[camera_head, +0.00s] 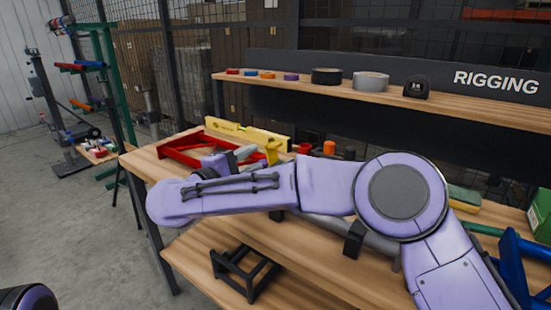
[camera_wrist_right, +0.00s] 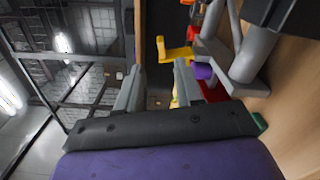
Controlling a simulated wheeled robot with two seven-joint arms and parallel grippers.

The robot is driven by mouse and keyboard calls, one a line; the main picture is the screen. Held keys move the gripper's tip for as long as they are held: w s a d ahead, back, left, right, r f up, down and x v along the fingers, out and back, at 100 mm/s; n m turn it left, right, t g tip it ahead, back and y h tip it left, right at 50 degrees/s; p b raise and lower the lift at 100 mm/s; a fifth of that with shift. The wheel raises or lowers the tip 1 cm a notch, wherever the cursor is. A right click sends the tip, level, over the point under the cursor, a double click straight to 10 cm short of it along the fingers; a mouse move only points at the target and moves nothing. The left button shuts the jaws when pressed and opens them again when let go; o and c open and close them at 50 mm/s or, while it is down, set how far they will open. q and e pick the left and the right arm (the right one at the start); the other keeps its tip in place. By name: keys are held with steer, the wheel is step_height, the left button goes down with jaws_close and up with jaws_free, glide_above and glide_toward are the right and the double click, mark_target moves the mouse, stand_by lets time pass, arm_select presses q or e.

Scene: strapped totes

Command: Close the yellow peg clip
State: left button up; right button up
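A yellow clip-like piece (camera_head: 272,151) stands on the workbench beside a red frame (camera_head: 185,152). I take it to be the peg clip; whether its jaw is shut is too small to tell. My right gripper (camera_head: 243,154) reaches over the bench, partly hidden by my forearm. In the wrist view the two grey fingers of my right gripper (camera_wrist_right: 157,78) are apart, with nothing clearly gripped. A yellow hooked piece (camera_wrist_right: 178,53) shows beyond them, up and right. A yellow sliver also shows close to the right finger. My left gripper is out of view.
A long yellow bar (camera_head: 235,130) lies behind the red frame. Grey tubes (camera_wrist_right: 245,52) and a purple cylinder (camera_wrist_right: 203,71) stand close right of the fingers. A shelf (camera_head: 300,88) with tape rolls runs behind the bench. A blue frame (camera_head: 515,265) sits at right.

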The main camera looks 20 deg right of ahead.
mark_target(273, 148)
steer(key=p+x, duration=0.1)
steer(key=x, duration=0.9)
steer(key=shift+w+d+f, duration=0.1)
steer(key=shift+d, duration=0.15)
jaws_close()
